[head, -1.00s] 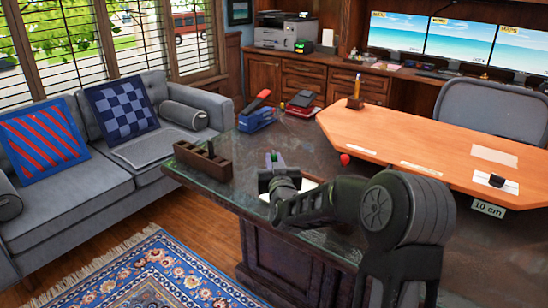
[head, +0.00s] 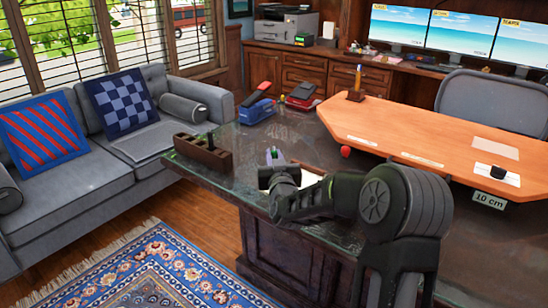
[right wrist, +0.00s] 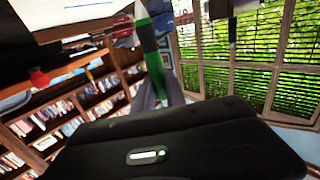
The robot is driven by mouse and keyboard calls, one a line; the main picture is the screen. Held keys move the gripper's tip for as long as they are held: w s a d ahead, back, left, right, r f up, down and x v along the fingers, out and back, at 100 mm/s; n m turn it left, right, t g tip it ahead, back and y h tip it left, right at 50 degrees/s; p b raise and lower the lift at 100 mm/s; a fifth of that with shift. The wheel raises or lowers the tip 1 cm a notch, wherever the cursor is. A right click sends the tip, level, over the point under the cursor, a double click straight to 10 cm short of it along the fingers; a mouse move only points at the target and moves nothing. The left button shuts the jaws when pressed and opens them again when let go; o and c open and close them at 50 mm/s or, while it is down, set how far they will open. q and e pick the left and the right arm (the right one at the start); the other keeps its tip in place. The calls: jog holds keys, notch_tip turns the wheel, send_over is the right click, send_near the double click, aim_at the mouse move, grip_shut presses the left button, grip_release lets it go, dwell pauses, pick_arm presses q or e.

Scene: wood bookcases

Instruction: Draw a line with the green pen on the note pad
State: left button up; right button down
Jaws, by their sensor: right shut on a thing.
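The green pen (right wrist: 153,62) stands out from my right gripper in the right wrist view, with a dark band around it. My right gripper (right wrist: 162,92) is shut on it. In the head view the right gripper (head: 274,157) is over the desk's near left part, beside the white note pad (head: 313,179), which my arm partly hides. A white sheet that looks like the note pad (right wrist: 65,14) fills the top left of the right wrist view, with a short blue mark near its edge. I cannot tell whether the pen tip touches it. My left gripper is out of view.
A wooden block (head: 203,153) with slots stands left of the gripper. A small red object (head: 346,151) sits by the raised orange desktop (head: 450,135). Glass desktop between is clear.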

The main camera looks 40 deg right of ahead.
jog(key=shift+f+b, duration=0.6)
dwell(0.6)
jog(key=shift+s, duration=0.15)
jog(key=shift+s+d+b, duration=0.2)
jog(key=shift+s+b, duration=0.2)
jog(key=shift+s, duration=0.1)
jog(key=shift+s, duration=0.1)
jog(key=shift+s+d+b, duration=0.2)
jog(key=shift+s+b, duration=0.3)
jog(key=shift+s, duration=0.1)
jog(key=shift+s+f, duration=0.1)
dwell(0.4)
jog(key=shift+s, duration=0.15)
jog(key=shift+s+d+b, duration=0.2)
jog(key=shift+s+b, duration=0.2)
jog(key=shift+s, duration=0.05)
